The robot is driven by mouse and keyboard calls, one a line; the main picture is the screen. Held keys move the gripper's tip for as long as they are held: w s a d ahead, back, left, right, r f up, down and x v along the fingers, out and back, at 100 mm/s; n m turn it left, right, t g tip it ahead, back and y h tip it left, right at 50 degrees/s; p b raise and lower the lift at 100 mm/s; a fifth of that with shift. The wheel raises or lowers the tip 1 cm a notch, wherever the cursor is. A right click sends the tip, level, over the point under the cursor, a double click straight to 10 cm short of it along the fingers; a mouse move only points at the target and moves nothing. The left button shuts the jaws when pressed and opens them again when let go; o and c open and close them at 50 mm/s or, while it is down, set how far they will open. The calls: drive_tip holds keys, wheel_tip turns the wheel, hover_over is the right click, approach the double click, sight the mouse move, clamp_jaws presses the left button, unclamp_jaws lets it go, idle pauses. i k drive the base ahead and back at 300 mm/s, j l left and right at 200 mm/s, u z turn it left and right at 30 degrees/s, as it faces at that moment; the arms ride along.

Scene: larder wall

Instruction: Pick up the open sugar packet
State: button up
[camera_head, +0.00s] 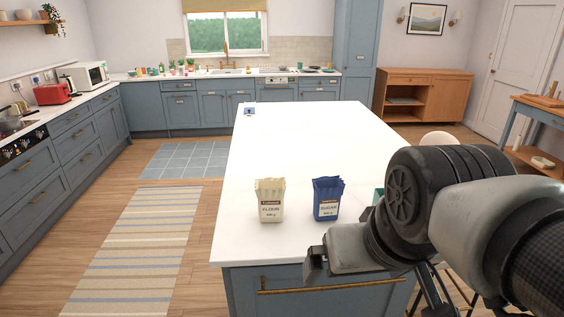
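The blue sugar packet (328,200) stands upright on the white island top, near its front edge. Its top looks crumpled and open, and its label reads SUGAR. My gripper (317,262) is at the lower middle of the view, in front of the packet and nearer the camera, over the island's front edge. It appears apart from the packet. Its fingers are mostly hidden by the wrist, so I cannot tell whether they are open or shut.
A cream flour packet (270,201) stands just left of the sugar. A teal object (377,196) is mostly hidden behind my arm. A small blue item (250,111) lies at the island's far left corner. The middle of the island top (315,140) is clear.

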sight(329, 192)
drive_tip(key=i+l+z, duration=0.15)
drive_tip(key=z, duration=0.2)
drive_tip(key=i+l+z, duration=0.15)
drive_tip(key=z, duration=0.2)
drive_tip(key=i+z, duration=0.15)
drive_tip(key=z, duration=0.2)
